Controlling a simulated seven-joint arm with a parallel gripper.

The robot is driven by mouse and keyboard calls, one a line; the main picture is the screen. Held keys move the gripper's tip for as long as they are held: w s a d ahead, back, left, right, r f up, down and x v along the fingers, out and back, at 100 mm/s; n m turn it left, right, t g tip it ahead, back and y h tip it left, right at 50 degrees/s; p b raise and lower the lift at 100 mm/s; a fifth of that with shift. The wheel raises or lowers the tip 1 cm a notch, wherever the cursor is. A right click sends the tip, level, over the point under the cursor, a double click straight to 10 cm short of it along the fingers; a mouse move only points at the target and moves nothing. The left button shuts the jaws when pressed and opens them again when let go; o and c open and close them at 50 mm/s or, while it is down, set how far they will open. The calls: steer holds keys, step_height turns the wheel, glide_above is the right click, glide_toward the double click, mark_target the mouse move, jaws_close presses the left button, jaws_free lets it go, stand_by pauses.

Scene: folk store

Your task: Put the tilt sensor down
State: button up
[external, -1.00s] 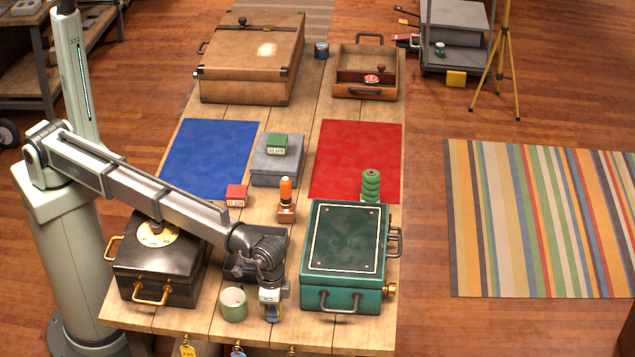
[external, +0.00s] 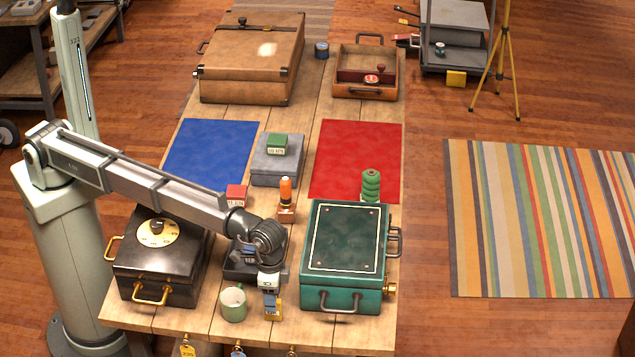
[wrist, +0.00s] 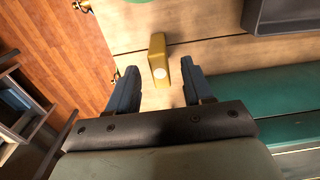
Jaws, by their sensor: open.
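A small yellow block with a round white spot, which I take for the tilt sensor (wrist: 158,55), stands on the wooden table in the wrist view. My gripper (wrist: 160,75) is open, with one finger on each side of the block and a gap to both. In the external view the yellow block (external: 279,304) shows just beside the blue fingers of my gripper (external: 268,306), near the table's front edge. The fingers hide part of it there.
A green mug (external: 233,304) stands close to the left of my gripper. A teal case (external: 345,250) is close on the right, a black case (external: 160,265) farther left. A dark tray (external: 242,262) lies behind.

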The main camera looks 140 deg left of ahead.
step_height(320, 180, up, 7)
steer(key=shift+f, duration=0.1)
steer(key=shift+d+f, duration=0.1)
stand_by(0.4)
